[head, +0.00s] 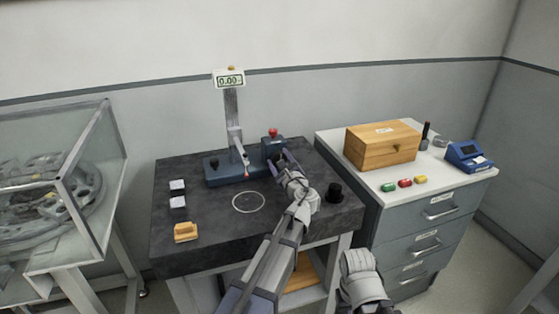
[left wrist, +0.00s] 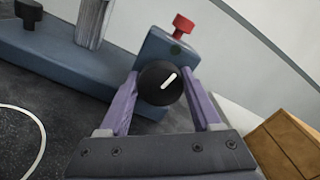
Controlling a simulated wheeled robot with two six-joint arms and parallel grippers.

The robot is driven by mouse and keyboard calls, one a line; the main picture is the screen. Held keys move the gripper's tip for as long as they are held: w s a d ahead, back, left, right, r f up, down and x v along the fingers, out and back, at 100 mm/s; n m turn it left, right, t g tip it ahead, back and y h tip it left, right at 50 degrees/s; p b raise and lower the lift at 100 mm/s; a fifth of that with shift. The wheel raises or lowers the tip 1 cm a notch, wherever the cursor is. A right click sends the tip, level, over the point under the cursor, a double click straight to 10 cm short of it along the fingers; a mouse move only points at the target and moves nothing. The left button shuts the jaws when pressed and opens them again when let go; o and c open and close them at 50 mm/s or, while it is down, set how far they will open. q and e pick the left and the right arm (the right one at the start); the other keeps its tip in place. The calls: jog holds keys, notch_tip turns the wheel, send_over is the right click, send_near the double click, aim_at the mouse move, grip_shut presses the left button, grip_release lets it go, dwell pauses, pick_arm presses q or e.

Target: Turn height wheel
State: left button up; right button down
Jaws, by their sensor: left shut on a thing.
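The height gauge stands on the dark stone table (head: 225,230), with a blue base (head: 230,174), an upright column (head: 233,115) and a display (head: 229,79) reading 0.00. At the base's right end is a blue block (left wrist: 156,48) with a red knob (left wrist: 183,24) on top. A black wheel (left wrist: 161,83) with a white line sits on the block's front. My left gripper (left wrist: 163,92) is shut on this wheel, a purple finger on each side. In the head view my left gripper (head: 281,158) hides the wheel. My right arm shows low in the head view, its fingers unseen.
A drawer cabinet (head: 420,215) with a wooden box (head: 382,145) stands right. A glass case (head: 95,165) stands left.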

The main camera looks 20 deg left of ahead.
aim_at(279, 154)
pick_arm(q)
jog(key=shift+n, duration=1)
jog(key=o, duration=1.4)
jog(key=shift+c, duration=0.2)
jog(key=shift+r, duration=0.1)
notch_tip(279, 154, up, 10)
jog(key=p, duration=1)
